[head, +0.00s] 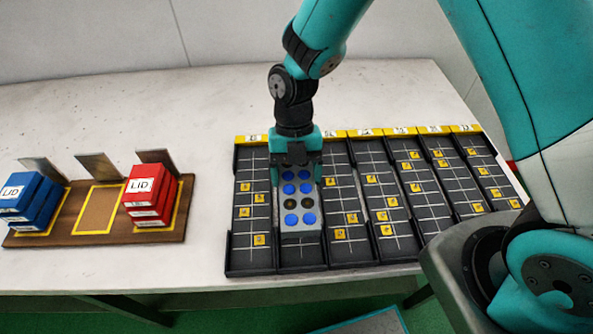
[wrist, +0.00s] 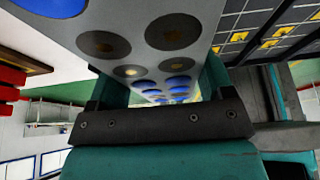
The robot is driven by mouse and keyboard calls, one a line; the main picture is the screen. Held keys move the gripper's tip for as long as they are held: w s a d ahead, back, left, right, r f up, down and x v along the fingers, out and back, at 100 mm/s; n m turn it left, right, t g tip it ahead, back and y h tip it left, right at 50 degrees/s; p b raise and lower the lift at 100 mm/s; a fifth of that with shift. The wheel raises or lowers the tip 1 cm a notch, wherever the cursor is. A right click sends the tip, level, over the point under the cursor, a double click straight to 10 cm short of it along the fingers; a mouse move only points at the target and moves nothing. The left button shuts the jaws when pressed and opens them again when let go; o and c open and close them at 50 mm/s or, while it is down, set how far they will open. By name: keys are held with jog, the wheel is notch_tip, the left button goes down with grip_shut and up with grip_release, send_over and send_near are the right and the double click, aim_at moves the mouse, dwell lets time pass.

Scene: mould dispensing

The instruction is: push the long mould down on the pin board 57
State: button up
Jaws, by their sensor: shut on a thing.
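The long mould (head: 299,211) is a grey block with rows of blue and dark round cavities. It lies lengthwise over the second black board from the left (head: 303,257), whose number label is hidden behind my gripper. My gripper (head: 297,172) is shut on the far part of the mould from above, with one finger along each side. In the wrist view the mould (wrist: 140,52) runs between the fingers, with blue and dark cavities showing. I cannot tell whether its underside touches the board. I cannot read which board is 57.
Several black boards with yellow number squares (head: 371,180) stand side by side to the right, and one more (head: 243,240) to the left. A wooden rack (head: 182,210) holds blue boxes (head: 30,205) and red LID boxes (head: 148,195). Its middle slot is empty. The table front is near.

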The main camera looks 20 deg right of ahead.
aim_at(296, 179)
jog(key=shift+f, duration=0.3)
jog(key=shift+f+b, duration=0.35)
jog(key=shift+b, duration=0.15)
jog(key=shift+f+b, duration=1.2)
jog(key=shift+f, duration=0.35)
dwell(1.4)
jog(key=shift+r, duration=0.15)
dwell(0.4)
jog(key=shift+r+p, duration=2.8)
jog(key=shift+r, duration=0.85)
